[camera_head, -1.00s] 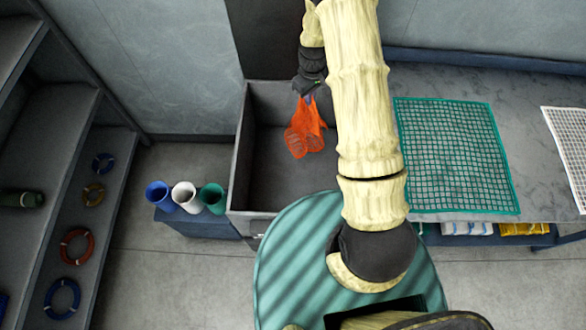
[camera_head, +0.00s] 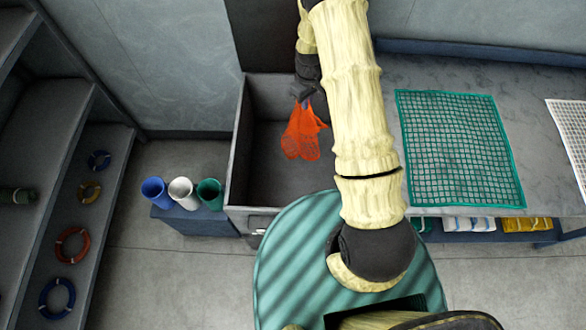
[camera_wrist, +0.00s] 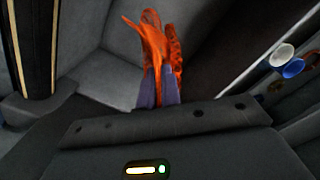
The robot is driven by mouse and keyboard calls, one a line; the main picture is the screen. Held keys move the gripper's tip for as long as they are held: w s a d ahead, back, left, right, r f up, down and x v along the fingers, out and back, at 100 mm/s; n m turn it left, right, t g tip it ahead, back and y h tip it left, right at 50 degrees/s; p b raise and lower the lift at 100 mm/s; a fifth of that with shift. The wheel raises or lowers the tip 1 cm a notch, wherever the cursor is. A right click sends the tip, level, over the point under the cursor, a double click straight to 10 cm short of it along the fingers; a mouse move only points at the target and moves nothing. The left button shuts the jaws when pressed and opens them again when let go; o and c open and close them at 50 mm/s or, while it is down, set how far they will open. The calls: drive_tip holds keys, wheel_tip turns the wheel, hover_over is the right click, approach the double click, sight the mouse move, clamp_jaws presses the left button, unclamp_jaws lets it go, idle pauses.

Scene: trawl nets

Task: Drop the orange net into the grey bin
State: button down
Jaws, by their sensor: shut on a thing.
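The orange net (camera_head: 301,134) hangs down in folds from my gripper (camera_head: 303,101), over the open grey bin (camera_head: 238,165). My gripper is shut on the top of the net. In the wrist view the net (camera_wrist: 157,50) is pinched between the two bluish fingertips (camera_wrist: 159,88) and spreads out beyond them. The bin's dark inside shows around the net in the head view. I cannot tell how far the net's lower end is from the bin's floor. My arm hides the right part of the bin.
Blue, white and green cups (camera_head: 183,193) stand left of the bin on a blue stand. A table (camera_head: 440,75) on the right bears a green net (camera_head: 460,150) and a white net (camera_head: 572,130). A shelf (camera_head: 110,180) with coloured rings stands far left.

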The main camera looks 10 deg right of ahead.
drive_tip(key=shift+d, duration=0.3)
drive_tip(key=c, duration=1.8)
unclamp_jaws()
drive_tip(key=shift+s+a, duration=0.1)
drive_tip(key=shift+o, duration=1.4)
drive_tip(key=shift+a, duration=0.45)
drive_tip(key=o, duration=0.6)
drive_tip(key=shift+d, duration=0.25)
drive_tip(key=o, duration=0.6)
drive_tip(key=shift+c, duration=0.2)
drive_tip(key=shift+o, duration=0.4)
drive_tip(key=shift+w, duration=0.2)
